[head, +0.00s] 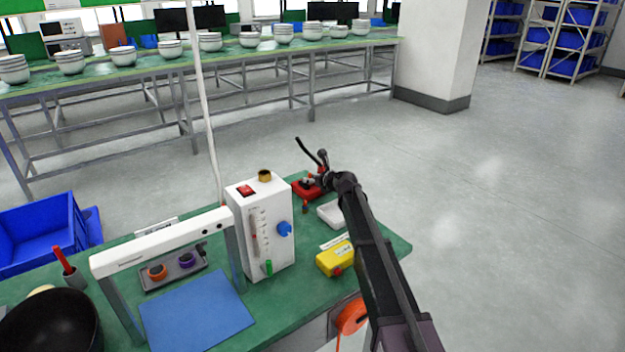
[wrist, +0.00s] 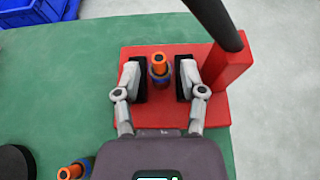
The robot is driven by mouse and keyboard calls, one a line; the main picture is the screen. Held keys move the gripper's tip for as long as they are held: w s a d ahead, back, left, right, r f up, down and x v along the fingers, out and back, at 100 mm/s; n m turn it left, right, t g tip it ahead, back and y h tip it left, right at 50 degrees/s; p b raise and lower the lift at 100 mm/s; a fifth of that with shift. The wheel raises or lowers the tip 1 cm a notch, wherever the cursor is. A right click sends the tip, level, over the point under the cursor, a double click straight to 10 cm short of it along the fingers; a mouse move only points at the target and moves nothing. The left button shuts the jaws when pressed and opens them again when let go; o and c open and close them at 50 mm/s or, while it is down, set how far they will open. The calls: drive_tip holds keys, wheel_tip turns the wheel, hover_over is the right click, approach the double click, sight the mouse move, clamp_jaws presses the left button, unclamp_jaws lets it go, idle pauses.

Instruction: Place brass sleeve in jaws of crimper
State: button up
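The crimper is a red tool with a black lever (head: 308,187) at the far right corner of the green bench; in the wrist view its red base (wrist: 212,105) and thick dark lever (wrist: 219,18) show. My gripper (wrist: 161,80) is open over the red base. Between its pads stands a small orange post with a dark collar (wrist: 159,67), nearer the left pad, with a gap to the right pad. I cannot tell whether this is the brass sleeve or a crimper part. In the head view my gripper (head: 324,178) partly hides the crimper.
A white instrument box (head: 262,225) with a brass-coloured piece (head: 264,176) on top stands left of the crimper. A white tray (head: 329,214) and yellow case (head: 336,258) are near my arm. Another orange piece (wrist: 72,172) shows at the wrist view's lower left.

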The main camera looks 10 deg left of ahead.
drive_tip(key=shift+r, duration=0.2)
idle(0.3)
drive_tip(key=shift+p+v, duration=2.45)
drive_tip(key=shift+v, duration=3.55)
